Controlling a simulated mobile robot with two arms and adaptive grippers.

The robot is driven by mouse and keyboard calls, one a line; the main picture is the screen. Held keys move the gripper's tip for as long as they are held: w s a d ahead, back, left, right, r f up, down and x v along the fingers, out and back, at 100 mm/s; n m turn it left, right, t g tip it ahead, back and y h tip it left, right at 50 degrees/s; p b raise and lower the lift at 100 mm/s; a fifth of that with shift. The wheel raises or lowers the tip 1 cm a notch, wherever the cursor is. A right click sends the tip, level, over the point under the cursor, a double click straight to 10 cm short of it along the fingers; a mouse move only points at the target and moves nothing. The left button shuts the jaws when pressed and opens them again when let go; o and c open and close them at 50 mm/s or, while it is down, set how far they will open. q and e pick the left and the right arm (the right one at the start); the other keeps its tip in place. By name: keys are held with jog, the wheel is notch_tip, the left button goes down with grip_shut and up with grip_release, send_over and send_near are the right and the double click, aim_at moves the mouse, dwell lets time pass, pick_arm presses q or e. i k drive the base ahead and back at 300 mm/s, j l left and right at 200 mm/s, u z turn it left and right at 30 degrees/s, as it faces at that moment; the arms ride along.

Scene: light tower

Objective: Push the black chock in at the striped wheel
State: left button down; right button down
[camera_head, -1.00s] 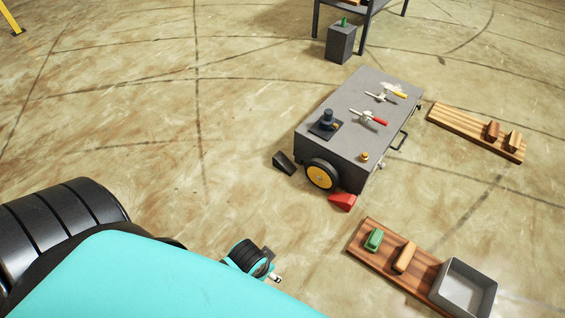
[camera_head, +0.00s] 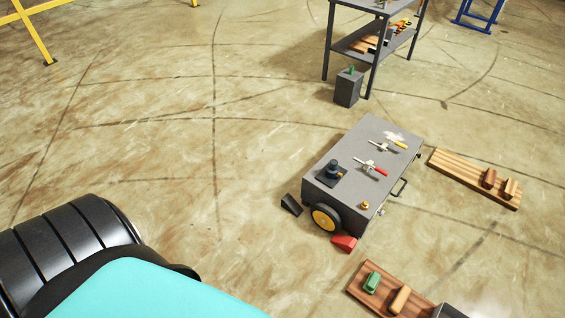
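The black chock (camera_head: 291,205) lies on the floor just left of a cart's near wheel (camera_head: 326,218), with what looks like a small gap between them. This wheel is black with a yellow hub; I cannot make out stripes on it. A red chock (camera_head: 344,243) sits on the other side of the same wheel, close to it. The cart (camera_head: 345,153) is a low grey box with a flat top. Its far side and any wheels there are hidden. Neither of my grippers shows in this view.
Tools lie on the cart top, and a handle (camera_head: 401,187) sticks out at its right. Wooden boards with blocks lie to the right (camera_head: 455,174) and in front (camera_head: 360,284). A grey box (camera_head: 348,88) and a shelf table (camera_head: 350,43) stand behind. The floor left of the cart is clear.

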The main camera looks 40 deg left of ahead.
aim_at(288, 202)
jog(key=i+j+z, duration=0.1)
jog(key=j+z, duration=0.7)
jog(key=i+l, duration=0.05)
jog(key=l, duration=0.05)
